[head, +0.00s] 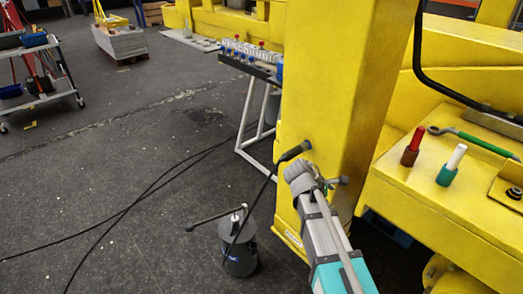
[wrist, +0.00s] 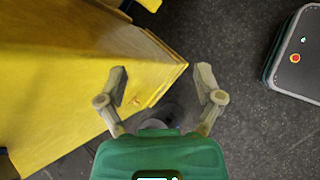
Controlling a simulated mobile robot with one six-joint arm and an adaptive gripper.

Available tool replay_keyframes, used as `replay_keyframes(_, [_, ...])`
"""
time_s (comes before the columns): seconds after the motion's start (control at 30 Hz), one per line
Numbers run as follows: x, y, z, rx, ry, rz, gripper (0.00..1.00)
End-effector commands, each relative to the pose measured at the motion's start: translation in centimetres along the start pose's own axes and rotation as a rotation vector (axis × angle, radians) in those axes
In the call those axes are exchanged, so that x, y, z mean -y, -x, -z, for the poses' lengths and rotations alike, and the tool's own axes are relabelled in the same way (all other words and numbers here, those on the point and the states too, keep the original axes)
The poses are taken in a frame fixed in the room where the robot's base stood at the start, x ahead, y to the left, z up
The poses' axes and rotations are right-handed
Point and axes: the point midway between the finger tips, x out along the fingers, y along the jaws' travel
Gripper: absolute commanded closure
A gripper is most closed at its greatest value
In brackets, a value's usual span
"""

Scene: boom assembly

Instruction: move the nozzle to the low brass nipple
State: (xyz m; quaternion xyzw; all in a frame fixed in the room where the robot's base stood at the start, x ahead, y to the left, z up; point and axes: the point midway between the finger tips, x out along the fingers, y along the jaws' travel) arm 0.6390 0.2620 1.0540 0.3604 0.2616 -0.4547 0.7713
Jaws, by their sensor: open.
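The nozzle (head: 293,151) is a dark hose end. It sits against the face of the yellow column (head: 345,90), tilted up to the right, and a black hose hangs from it. A small blue-grey spot shows at its tip; I cannot tell what it is seated on. I cannot make out the low brass nipple. My gripper is open and empty in the wrist view (wrist: 161,69), with a corner of yellow steel beyond its fingers.
A dark grease bucket (head: 238,252) with a lever stands on the floor left of the column. Hoses run across the open floor. A yellow ledge (head: 430,190) at right holds a red-capped tool (head: 412,147), a white-and-teal tool (head: 451,166) and a green-handled wrench (head: 485,143).

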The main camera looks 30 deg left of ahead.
Motion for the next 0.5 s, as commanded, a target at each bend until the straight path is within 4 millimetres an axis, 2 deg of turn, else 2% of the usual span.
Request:
replay_keyframes(0.03, [-1.2,1.8,0.8,0.017,0.069,-0.033,0.15])
replay_keyframes(0.2, [-3.7,6.9,3.5,0.098,0.308,-0.135,0.15])
replay_keyframes(0.5, [-6.6,16.3,8.4,0.265,0.681,-0.291,0.15])
